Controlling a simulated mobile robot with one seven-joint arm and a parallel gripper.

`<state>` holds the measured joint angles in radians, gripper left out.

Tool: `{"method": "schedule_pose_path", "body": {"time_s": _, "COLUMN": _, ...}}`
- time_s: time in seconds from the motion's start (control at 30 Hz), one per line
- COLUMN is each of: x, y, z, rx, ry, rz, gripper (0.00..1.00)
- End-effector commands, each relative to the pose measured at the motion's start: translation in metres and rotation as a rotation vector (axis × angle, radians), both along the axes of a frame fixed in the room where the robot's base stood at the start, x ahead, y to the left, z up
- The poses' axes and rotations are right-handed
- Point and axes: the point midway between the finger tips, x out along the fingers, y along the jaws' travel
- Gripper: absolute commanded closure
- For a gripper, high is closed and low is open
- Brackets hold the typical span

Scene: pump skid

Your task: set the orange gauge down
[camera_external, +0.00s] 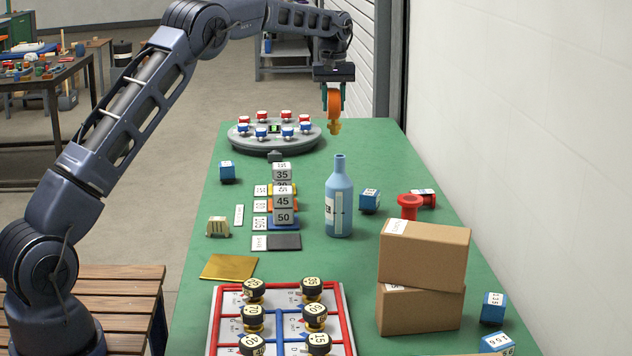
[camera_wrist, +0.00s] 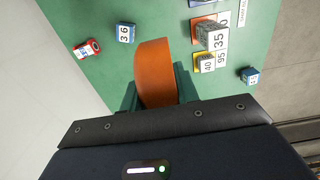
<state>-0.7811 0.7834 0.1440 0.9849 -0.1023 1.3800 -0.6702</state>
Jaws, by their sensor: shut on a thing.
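The orange gauge (camera_external: 335,106) hangs from my gripper (camera_external: 334,88) above the far right part of the green table, right of the round grey turntable. Its lower end points down, and I cannot tell from the external view whether it touches the table. In the wrist view the orange gauge (camera_wrist: 155,73) sits between the green fingers of my gripper (camera_wrist: 158,95), which is shut on it. Its dial face is not visible in either view.
The grey turntable (camera_external: 275,147) carries several red and blue gauges. A blue bottle (camera_external: 339,205), stacked grey blocks (camera_external: 283,204) and cardboard boxes (camera_external: 424,255) stand nearer. The green tabletop (camera_external: 385,142) is clear beside the turntable. A wall borders the right.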

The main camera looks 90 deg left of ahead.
Motion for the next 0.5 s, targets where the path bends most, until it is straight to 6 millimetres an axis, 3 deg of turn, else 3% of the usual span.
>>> {"method": "schedule_pose_path", "body": {"time_s": 0.37, "x": 0.000, "y": 0.000, "z": -0.042, "rx": -0.001, "ry": 0.000, "rz": -0.001, "gripper": 1.00}}
{"method": "schedule_pose_path", "body": {"time_s": 0.5, "x": -0.001, "y": 0.000, "z": -0.071, "rx": -0.002, "ry": 0.002, "rz": -0.001, "gripper": 1.00}}
